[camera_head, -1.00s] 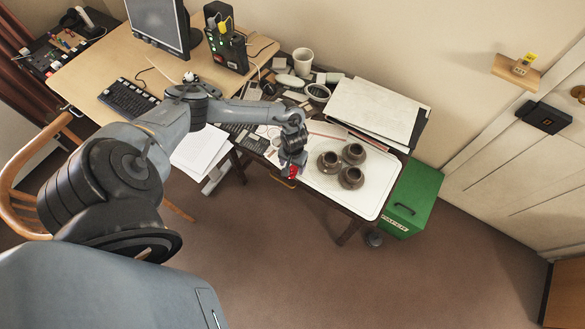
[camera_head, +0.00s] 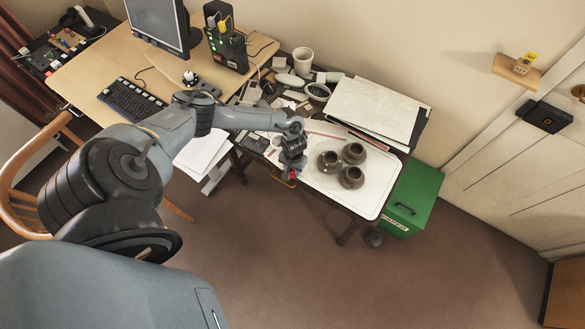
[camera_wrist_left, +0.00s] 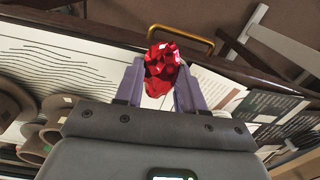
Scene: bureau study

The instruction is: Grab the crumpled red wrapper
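The crumpled red wrapper (camera_wrist_left: 162,68) is shiny and faceted. In the left wrist view it sits between the tips of my left gripper (camera_wrist_left: 160,82), with one finger on each side and little or no gap. I cannot tell whether the fingers press on it. In the head view my left gripper (camera_head: 291,172) points down at the front left part of the white tray (camera_head: 352,202). Only a small bit of the red wrapper (camera_head: 293,175) shows there, the rest hidden by the gripper. My right gripper is not in view.
Several brown cups (camera_head: 351,177) stand on the tray just right of my gripper. Behind are a stack of folders (camera_head: 372,108), a white cup (camera_head: 303,60) and clutter. A green bin (camera_head: 413,196) stands on the floor at the right. A drawer handle (camera_wrist_left: 182,38) is close by.

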